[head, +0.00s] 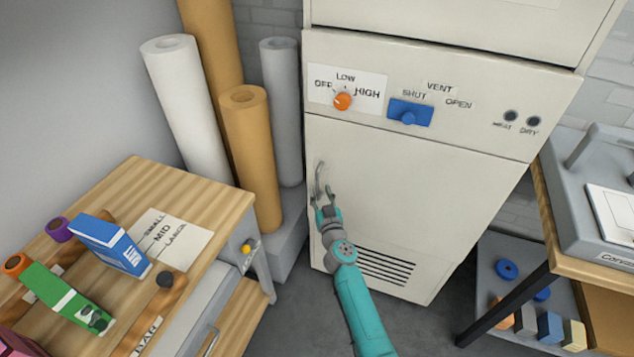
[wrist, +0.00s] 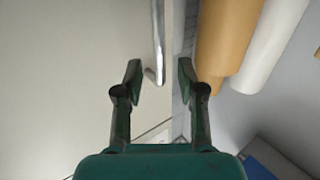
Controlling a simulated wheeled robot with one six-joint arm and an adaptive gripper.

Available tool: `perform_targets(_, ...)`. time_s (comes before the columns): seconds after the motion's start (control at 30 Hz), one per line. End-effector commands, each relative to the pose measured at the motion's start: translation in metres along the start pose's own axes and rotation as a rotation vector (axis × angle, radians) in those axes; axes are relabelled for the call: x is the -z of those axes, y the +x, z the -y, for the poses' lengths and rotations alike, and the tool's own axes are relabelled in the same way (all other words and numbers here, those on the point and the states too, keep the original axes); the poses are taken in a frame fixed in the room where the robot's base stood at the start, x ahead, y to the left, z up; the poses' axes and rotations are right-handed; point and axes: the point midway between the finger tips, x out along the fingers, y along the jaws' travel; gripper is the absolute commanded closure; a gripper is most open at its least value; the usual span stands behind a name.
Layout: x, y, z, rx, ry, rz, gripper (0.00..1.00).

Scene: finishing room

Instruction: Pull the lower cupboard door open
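The lower cupboard door (head: 420,200) is a cream panel with vent slots near its bottom, and it looks shut. Its curved metal handle (head: 319,178) is near the door's left edge. My gripper (head: 324,203) is at the handle's lower end. In the wrist view, my gripper (wrist: 160,72) is open, its two fingers well apart. The handle (wrist: 158,40) shows there ahead of the fingers, nearer the left one, its lower end between the fingertips. The cream door (wrist: 70,70) fills the left of that view. I cannot tell whether a finger touches the handle.
Tall paper rolls (head: 250,145) stand left of the cupboard. A wooden workbench (head: 115,195) with boxes is at the front left. A table (head: 550,210) with a grey machine is at the right. Some grey floor (head: 310,310) is clear before the door.

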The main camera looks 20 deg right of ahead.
Motion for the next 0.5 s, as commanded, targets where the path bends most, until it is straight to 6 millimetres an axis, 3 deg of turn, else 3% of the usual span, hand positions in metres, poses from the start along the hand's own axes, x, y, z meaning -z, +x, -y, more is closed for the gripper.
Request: perform_targets(0.5,0.001,0.03,0.0,0.0,-0.001,-0.001,0.61)
